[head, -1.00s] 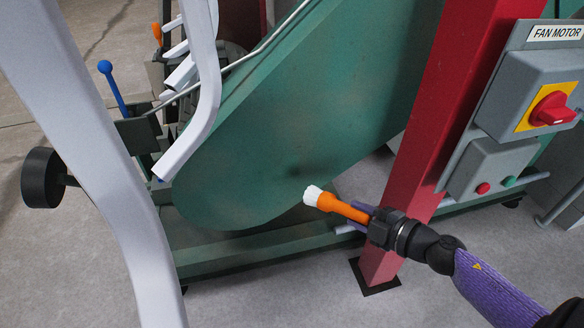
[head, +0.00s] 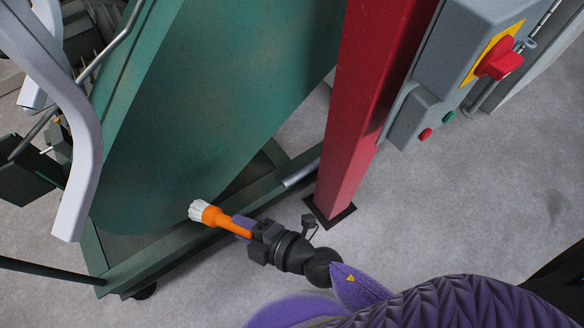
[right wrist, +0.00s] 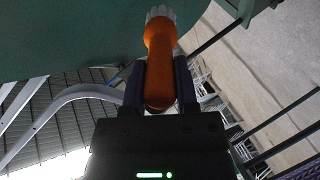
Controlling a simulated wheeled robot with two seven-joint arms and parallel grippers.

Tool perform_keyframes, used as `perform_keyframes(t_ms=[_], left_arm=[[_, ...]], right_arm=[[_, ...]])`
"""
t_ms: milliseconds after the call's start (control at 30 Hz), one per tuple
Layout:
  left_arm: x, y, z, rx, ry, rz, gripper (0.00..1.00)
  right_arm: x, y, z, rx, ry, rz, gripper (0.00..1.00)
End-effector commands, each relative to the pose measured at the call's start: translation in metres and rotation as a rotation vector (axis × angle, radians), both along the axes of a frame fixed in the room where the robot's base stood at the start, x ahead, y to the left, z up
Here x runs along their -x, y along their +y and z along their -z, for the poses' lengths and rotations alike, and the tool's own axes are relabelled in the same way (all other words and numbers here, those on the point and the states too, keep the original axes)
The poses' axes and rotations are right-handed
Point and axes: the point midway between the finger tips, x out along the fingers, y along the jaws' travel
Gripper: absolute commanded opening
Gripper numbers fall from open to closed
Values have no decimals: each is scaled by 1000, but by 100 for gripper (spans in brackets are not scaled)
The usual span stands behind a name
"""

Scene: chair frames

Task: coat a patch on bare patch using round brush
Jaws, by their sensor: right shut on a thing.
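The round brush (head: 218,217) has an orange handle and pale bristles. My right gripper (head: 250,228) is shut on its handle, with the bristles pointing left in the head view. In the right wrist view the brush (right wrist: 160,60) stands between the two dark fingers (right wrist: 160,88), bristles at the top against the green surface behind. The large green machine panel (head: 215,110) lies behind the brush. I cannot tell whether the bristles touch it. No bare patch can be made out clearly on the panel. My left gripper is not in view.
A red post (head: 365,110) stands right of the panel, close to my right arm. It carries a grey switch box (head: 460,45) with a red knob. Pale chair-frame tubes (head: 75,150) hang at the left. Open grey floor (head: 480,210) lies to the right.

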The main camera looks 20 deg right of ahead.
Motion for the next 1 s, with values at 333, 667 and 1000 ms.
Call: perform_keyframes(t_ms=[333, 667, 1000], left_arm=[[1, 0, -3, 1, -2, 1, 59], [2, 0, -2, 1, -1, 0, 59], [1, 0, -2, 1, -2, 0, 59]], right_arm=[[-21, 21, -5, 2, -2, -24, 0], [-52, 30, -4, 2, 1, -25, 0], [-54, 30, -4, 1, 3, -24, 0]])
